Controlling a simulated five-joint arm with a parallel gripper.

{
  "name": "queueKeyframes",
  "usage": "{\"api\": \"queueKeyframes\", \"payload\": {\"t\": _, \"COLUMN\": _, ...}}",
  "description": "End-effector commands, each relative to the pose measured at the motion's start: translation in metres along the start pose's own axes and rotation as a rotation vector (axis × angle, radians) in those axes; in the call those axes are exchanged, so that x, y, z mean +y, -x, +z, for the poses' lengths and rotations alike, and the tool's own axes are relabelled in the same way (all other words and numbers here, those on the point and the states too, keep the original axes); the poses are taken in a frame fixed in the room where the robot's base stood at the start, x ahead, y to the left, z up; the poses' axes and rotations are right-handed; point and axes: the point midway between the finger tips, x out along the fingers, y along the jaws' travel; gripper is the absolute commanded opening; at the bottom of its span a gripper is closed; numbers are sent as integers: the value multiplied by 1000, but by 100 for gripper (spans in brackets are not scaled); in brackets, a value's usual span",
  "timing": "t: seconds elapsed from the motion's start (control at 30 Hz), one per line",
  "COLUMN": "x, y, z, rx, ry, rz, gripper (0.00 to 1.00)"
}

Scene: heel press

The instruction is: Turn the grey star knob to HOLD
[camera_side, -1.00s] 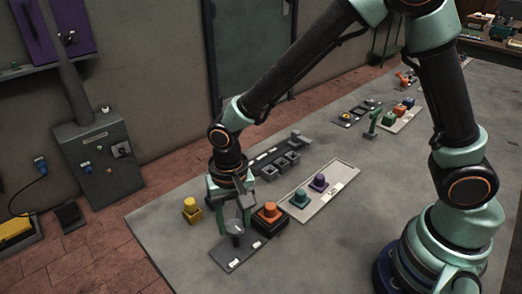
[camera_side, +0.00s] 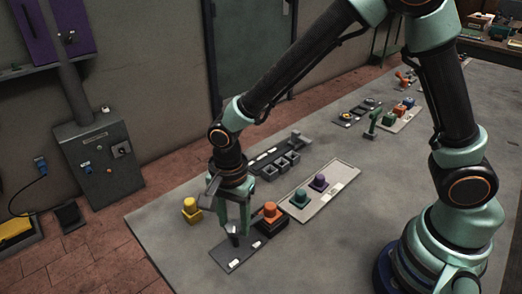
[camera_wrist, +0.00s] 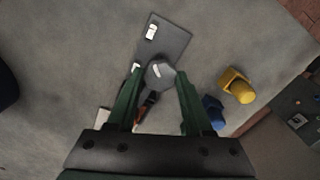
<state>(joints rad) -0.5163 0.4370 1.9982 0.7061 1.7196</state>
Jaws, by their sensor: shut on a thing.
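The grey star knob (camera_side: 233,240) stands on a dark grey plate (camera_side: 240,257) near the table's front left edge. In the wrist view the knob (camera_wrist: 161,74) lies between my two green fingers, with a pale mark on its top. My gripper (camera_side: 234,229) points down and is shut on the knob; it also shows in the wrist view (camera_wrist: 160,80). The plate (camera_wrist: 170,42) carries small white labels, too small to read, so I cannot tell which is HOLD. The fingers partly hide the knob in the side view.
An orange-topped block (camera_side: 270,213) stands close right of my gripper. A yellow knob (camera_side: 191,208) stands to its left. Bare table lies right of the plate.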

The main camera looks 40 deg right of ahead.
Motion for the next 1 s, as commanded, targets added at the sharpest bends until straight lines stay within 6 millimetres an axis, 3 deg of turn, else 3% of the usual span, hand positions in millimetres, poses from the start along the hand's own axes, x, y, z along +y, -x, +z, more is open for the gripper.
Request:
{"api": "queueKeyframes", "payload": {"t": 0.63, "x": -1, "y": 2, "z": -2, "rx": 0, "ry": -53, "rz": -1, "gripper": 0}}
{"api": "queueKeyframes", "payload": {"t": 0.67, "x": -1, "y": 2, "z": -2, "rx": 0, "ry": -53, "rz": -1, "gripper": 62}}
{"api": "queueKeyframes", "payload": {"t": 0.7, "x": -1, "y": 2, "z": -2, "rx": 0, "ry": -52, "rz": -1, "gripper": 77}}
{"api": "queueKeyframes", "payload": {"t": 0.73, "x": -1, "y": 2, "z": -1, "rx": 0, "ry": -52, "rz": -1, "gripper": 81}}
{"api": "queueKeyframes", "payload": {"t": 1.0, "x": 0, "y": 1, "z": -1, "rx": 0, "ry": -48, "rz": 0, "gripper": 81}}
